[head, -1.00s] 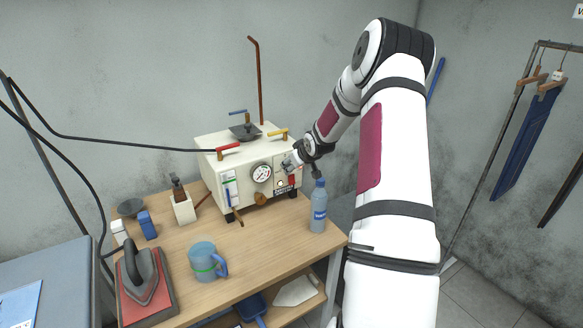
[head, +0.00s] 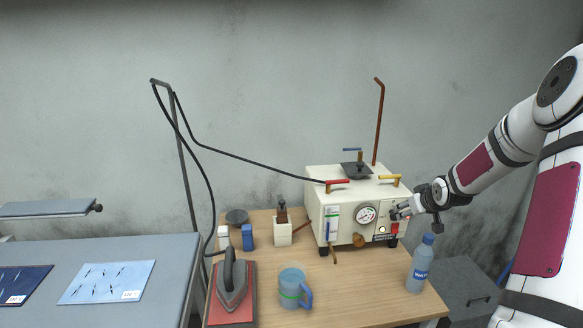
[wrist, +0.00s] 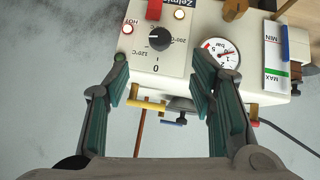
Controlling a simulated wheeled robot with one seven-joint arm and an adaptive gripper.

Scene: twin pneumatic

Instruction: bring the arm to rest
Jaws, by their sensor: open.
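My gripper (wrist: 163,95) is open and empty in the wrist view, its two fingers apart in front of the cream steam generator box (wrist: 185,60). The box's black knob (wrist: 160,38), pressure gauge (wrist: 221,56) and red switch (wrist: 154,9) show there, upside down. In the head view my gripper (head: 402,210) is at the right part of the front of the box (head: 336,187), beside the gauge (head: 365,214). Whether a finger touches the box, I cannot tell. My arm reaches in from the right edge.
A water bottle (head: 420,266) stands below my gripper at the table's right end. A blue mug (head: 292,285), an iron (head: 232,283) and a blue box (head: 247,236) are on the wooden table (head: 345,290). A hose (head: 250,159) runs from a stand. An ironing board (head: 180,260) is at left.

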